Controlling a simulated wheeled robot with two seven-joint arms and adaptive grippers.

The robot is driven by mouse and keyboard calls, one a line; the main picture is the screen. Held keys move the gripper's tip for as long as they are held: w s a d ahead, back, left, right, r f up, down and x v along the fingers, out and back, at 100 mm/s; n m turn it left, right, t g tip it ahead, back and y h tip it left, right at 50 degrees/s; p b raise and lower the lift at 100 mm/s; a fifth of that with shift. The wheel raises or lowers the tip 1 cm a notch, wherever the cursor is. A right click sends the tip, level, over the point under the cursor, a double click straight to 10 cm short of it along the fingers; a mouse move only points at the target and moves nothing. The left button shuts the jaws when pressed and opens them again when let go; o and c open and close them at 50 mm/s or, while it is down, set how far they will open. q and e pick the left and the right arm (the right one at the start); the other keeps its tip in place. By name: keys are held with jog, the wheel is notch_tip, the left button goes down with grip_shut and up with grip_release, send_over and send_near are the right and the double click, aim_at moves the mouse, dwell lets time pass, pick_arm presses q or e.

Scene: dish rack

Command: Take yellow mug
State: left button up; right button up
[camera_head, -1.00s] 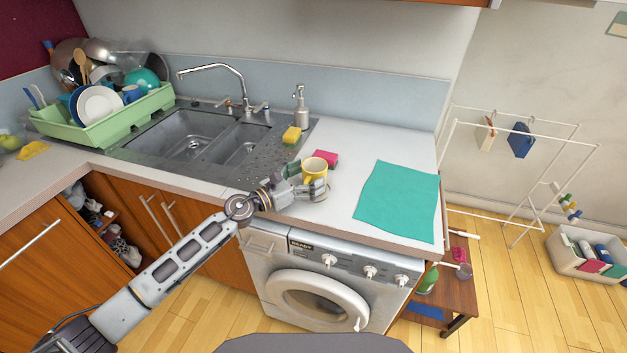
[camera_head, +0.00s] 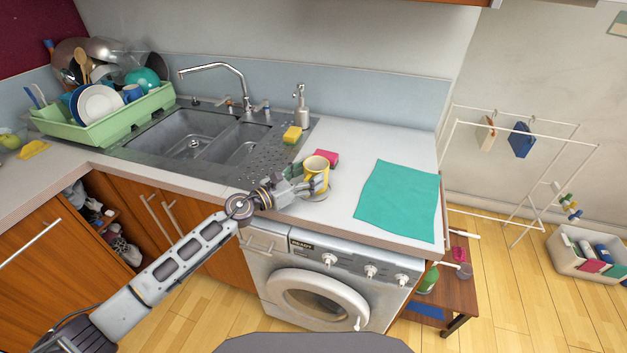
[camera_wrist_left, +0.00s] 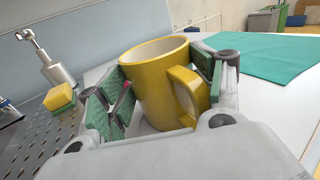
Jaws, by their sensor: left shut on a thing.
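The yellow mug (camera_head: 316,177) is upright near the counter's front, between the sink and the teal cloth. My left gripper (camera_head: 307,183) is shut on it from the left. In the left wrist view the mug (camera_wrist_left: 160,88) stands between the green finger pads of my left gripper (camera_wrist_left: 158,98), its handle turned toward the camera. The mug's inside is pale. A pale round shape shows below the mug in the head view; whether the mug is clear of the counter is hard to tell. My right gripper is not in view.
A pink sponge (camera_head: 327,157) lies just behind the mug. A yellow-green sponge (camera_head: 292,134) and a soap dispenser (camera_head: 301,108) stand near the sink (camera_head: 190,144). The teal cloth (camera_head: 398,200) lies to the right. A green dish rack (camera_head: 115,125) is at far left.

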pick_arm(q)
jog(key=shift+r, duration=0.15)
jog(key=shift+r+p, duration=0.55)
jog(key=shift+r, duration=0.5)
notch_tip(320, 180, up, 16)
jog(key=p, duration=1.1)
jog(key=shift+f, duration=0.15)
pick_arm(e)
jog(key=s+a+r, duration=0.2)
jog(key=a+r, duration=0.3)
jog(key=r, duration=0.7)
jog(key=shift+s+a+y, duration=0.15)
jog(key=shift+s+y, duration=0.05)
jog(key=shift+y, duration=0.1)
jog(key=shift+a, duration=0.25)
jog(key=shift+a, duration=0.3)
